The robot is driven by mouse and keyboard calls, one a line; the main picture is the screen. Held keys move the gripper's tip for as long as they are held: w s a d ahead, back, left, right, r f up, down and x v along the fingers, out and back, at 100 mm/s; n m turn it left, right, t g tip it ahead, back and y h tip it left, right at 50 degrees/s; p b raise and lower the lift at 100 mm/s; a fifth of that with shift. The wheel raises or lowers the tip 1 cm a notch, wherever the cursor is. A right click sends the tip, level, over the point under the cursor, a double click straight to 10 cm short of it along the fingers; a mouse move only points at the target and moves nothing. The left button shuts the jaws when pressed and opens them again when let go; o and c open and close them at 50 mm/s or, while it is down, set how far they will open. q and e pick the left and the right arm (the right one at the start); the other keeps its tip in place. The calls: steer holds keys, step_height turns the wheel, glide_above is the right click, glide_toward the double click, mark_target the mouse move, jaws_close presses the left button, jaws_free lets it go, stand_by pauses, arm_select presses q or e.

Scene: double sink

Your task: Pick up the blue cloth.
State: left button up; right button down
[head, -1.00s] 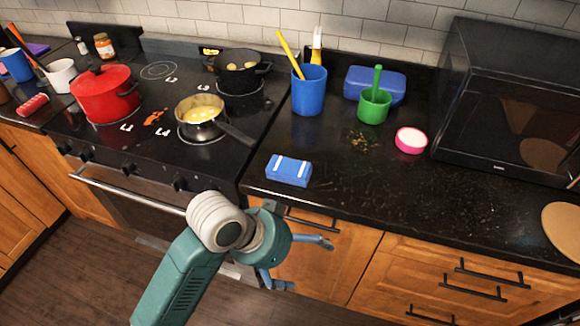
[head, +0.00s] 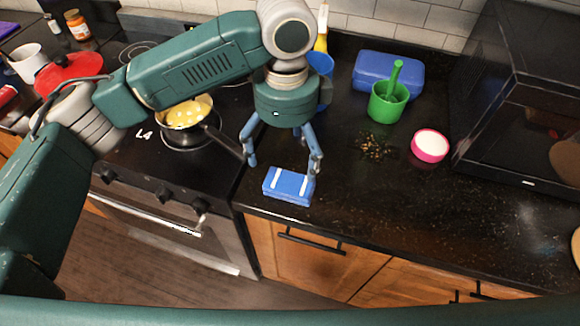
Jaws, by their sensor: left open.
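The blue cloth (head: 287,187) is a small folded block with two white stripes. It lies on the black counter near its front edge, just right of the stove. My left gripper (head: 284,167) points down over the cloth with its fingers apart and nothing between them. Its right finger overlaps the cloth's right end in the picture; I cannot tell whether it touches. The left finger is beyond the cloth's left end. My right gripper does not show.
A green cup (head: 387,103), a pink-rimmed bowl (head: 430,146), a blue box (head: 389,72) and crumbs (head: 375,147) are on the counter to the right. A pan (head: 187,127) with yellow food stands on the stove at left. A blue cup (head: 321,66) is partly hidden behind my arm.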

mark_target(288, 187)
arm_select(q)
steer(key=s+f, duration=0.1)
steer(key=f, duration=0.1)
steer(key=s+f, duration=0.1)
steer(key=shift+s+f+p, duration=0.1)
steer(key=shift+f+p, duration=0.2)
steer(key=shift+f, duration=0.05)
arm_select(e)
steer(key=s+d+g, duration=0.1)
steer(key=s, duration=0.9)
arm_select(q)
step_height(288, 187, down, 5)
steer(key=shift+f+p, duration=0.1)
steer(key=shift+p, duration=0.8)
steer(key=shift+f, duration=0.15)
steer(key=shift+d, duration=0.1)
steer(key=c, duration=1.2)
steer(key=shift+c, duration=0.3)
step_height(288, 187, up, 20)
steer(key=b, duration=0.2)
steer(key=shift+b, duration=0.4)
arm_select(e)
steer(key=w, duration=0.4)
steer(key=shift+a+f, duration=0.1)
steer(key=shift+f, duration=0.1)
